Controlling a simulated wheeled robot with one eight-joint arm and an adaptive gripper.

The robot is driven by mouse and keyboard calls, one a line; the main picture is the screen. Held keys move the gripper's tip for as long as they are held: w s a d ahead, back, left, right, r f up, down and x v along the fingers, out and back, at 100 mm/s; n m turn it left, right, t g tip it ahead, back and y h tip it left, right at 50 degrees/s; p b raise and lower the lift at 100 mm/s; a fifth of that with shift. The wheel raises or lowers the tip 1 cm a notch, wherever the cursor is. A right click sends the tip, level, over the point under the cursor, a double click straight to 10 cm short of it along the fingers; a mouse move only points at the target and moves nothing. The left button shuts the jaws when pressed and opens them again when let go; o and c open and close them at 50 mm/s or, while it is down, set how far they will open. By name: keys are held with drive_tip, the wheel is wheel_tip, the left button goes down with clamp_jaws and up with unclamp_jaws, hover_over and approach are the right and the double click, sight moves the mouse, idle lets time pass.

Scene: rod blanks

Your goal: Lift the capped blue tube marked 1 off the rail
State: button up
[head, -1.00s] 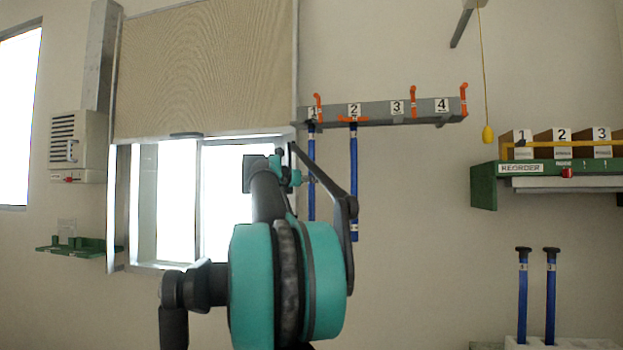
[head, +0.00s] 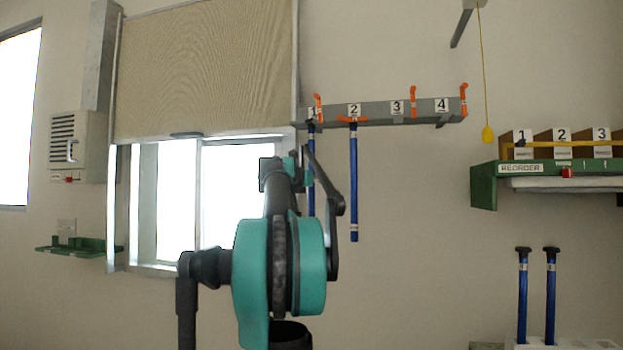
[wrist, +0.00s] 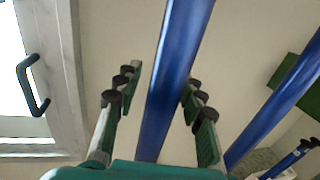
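The blue tube marked 1 (head: 311,200) hangs upright from the left end of the grey rail (head: 378,111), partly hidden by my arm. Its dark cap shows just under the rail's 1 label. In the wrist view a blue tube (wrist: 175,80), apparently this one, runs between the fingers of my gripper (wrist: 160,82). The fingers are spread, one on each side, with a gap visible at least on the left. In the head view my gripper is mostly hidden by my arm, at the tube's upper part.
A second blue tube (head: 354,190) hangs to the right under label 2 and also shows in the wrist view (wrist: 280,105). Orange hooks (head: 413,100) stand on the rail. A window (head: 200,200) is at left. Two more capped tubes (head: 522,295) stand upright at lower right.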

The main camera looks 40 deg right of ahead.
clamp_jaws()
drive_tip(key=shift+r, duration=0.1)
idle(0.3)
wheel_tip(320, 180, up, 7)
drive_tip(key=a, duration=0.1)
drive_tip(key=s+a, duration=1.3)
drive_tip(key=a, duration=0.1)
drive_tip(key=shift+a, duration=0.15)
